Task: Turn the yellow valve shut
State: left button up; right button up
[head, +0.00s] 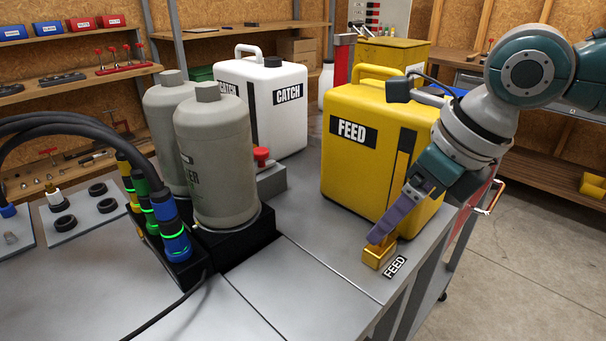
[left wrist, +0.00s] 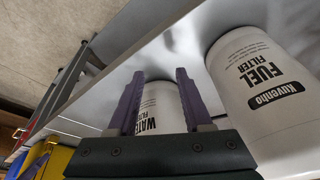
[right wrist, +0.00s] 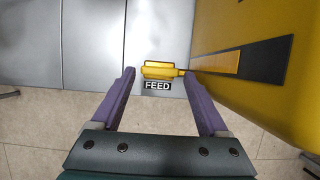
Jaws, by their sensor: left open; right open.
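The yellow valve (head: 378,255) is a small block on the grey bench top, beside a black FEED label (head: 395,266) and in front of the yellow FEED can. In the right wrist view the valve (right wrist: 158,70) lies ahead between the fingertips, with a narrow yellow lever reaching right. My right gripper (head: 380,236) is open, its purple fingers pointing down at the valve. They partly hide it in the head view, and I cannot tell whether they touch it. My left gripper (left wrist: 160,75) is open in the left wrist view and does not show in the head view.
The yellow FEED can (head: 350,165) stands close behind the valve. Two grey canisters, one the front canister (head: 215,150), stand left of it, with the white CATCH can (head: 260,110) behind. A white water filter (left wrist: 160,105) shows between my left fingers, a fuel filter (left wrist: 262,90) beside it.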

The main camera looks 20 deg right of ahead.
jog(key=shift+w+f, duration=0.2)
jog(key=shift+f, duration=0.3)
jog(key=shift+c, duration=0.3)
